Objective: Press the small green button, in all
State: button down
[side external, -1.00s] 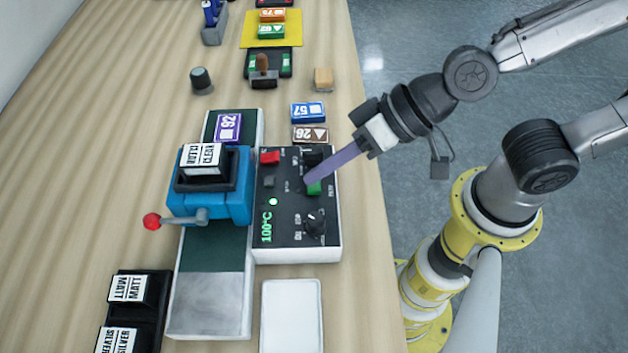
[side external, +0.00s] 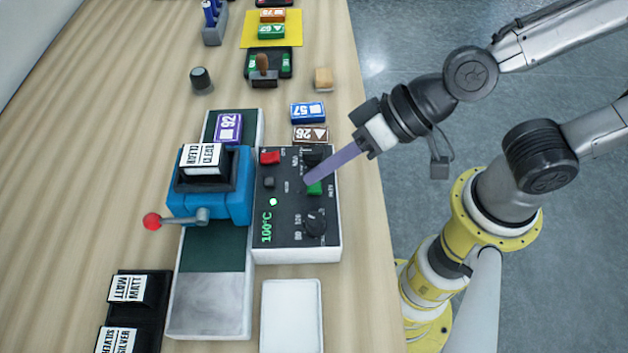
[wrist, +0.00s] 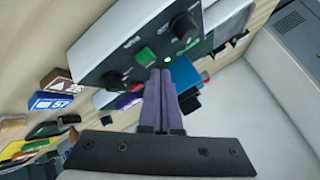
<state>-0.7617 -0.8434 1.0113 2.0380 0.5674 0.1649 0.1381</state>
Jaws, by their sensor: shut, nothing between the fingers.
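The small green button (side external: 314,188) is on the black control panel (side external: 285,215), between a black switch above it and a black knob below it. It also shows in the wrist view (wrist: 146,56). My gripper (side external: 308,180) is shut and empty, its purple fingers held together. In the side view the fingertips overlap the button's upper left edge. In the wrist view the fingertips (wrist: 160,72) appear just beside the button. I cannot tell whether they touch it.
The panel also has a red button (side external: 270,157), a grey button (side external: 269,182), a knob (side external: 314,222) and a lit 100°C display. A blue press (side external: 235,205) with a red-ended lever stands left of it. Blue and brown blocks (side external: 308,112) lie behind. A white tray (side external: 291,318) lies in front.

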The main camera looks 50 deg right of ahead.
jog(key=shift+f, duration=0.15)
jog(key=shift+f, duration=0.25)
